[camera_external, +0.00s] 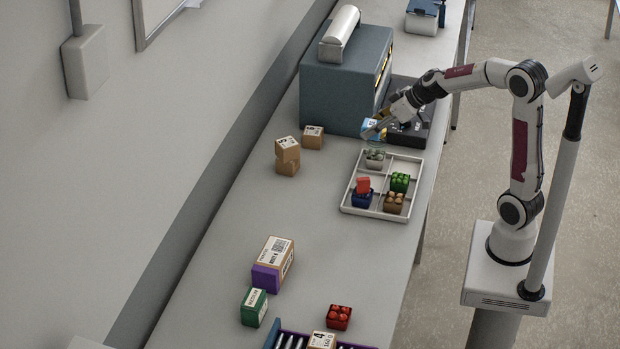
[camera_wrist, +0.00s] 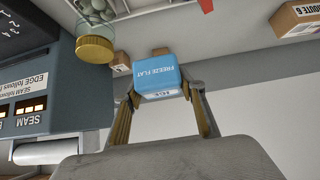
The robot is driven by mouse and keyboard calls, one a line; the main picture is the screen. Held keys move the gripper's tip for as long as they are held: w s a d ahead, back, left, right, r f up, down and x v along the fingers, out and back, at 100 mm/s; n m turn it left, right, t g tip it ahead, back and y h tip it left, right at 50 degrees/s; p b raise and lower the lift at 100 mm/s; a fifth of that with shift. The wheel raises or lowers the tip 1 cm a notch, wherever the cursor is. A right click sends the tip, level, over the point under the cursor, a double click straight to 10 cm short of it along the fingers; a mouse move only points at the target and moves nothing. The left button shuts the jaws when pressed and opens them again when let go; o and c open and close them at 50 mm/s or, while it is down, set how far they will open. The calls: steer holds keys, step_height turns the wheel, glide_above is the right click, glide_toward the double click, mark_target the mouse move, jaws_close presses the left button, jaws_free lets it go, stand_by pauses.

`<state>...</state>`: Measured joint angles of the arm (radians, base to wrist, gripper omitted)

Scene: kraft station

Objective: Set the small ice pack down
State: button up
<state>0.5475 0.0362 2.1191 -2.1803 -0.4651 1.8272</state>
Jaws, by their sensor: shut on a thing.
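The small ice pack (camera_wrist: 157,75) is a light blue block with a white label, lettered "FREEZE FLAT" and "ICE". My gripper (camera_wrist: 160,95) is shut on it, with one finger at each side in the wrist view. In the external view the ice pack (camera_external: 371,128) shows as a small blue patch at my gripper (camera_external: 378,122), beside the dark box (camera_external: 408,132) and in front of the blue-grey machine (camera_external: 340,85). My gripper partly hides it there. I cannot tell whether its underside touches anything.
A white divided tray (camera_external: 347,208) holding several small containers stands close in front. Cardboard boxes (camera_external: 287,152) stand to the left. A jar with a gold lid (camera_wrist: 95,48) is near the ice pack in the wrist view. The table's middle (camera_external: 320,240) is clear.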

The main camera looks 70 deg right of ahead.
step_height(320, 180, down, 8)
steer(key=shift+f, duration=0.2)
stand_by(0.4)
steer(key=shift+f, duration=0.15)
stand_by(0.4)
steer(key=shift+f, duration=2.75)
steer(key=shift+f, duration=0.1)
steer(key=shift+f, duration=2)
steer(key=shift+f, duration=0.15)
steer(key=o, duration=1)
steer(key=shift+r, duration=0.2)
